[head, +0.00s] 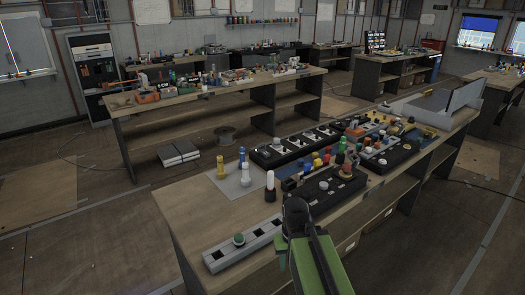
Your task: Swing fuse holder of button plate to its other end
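A long grey plate (226,256) with dark square openings lies along the near edge of the front bench. A round green button (239,240) sits on it. Behind it, a black panel (322,201) carries several buttons and knobs. I cannot tell for sure which of these is the button plate. No fuse holder can be made out clearly at this size. My gripper (296,207), dark at the end of my green and black arm, is over the near side of the bench, right of the grey plate. Its fingers are not clear, and my arm hides part of the bench.
A white-topped post (270,187) and a yellow post (220,168) stand behind the grey plate. More black panels (268,159) with coloured parts fill the bench farther back. The bench top (190,205) is bare at the left. A second bench (120,113) stands beyond.

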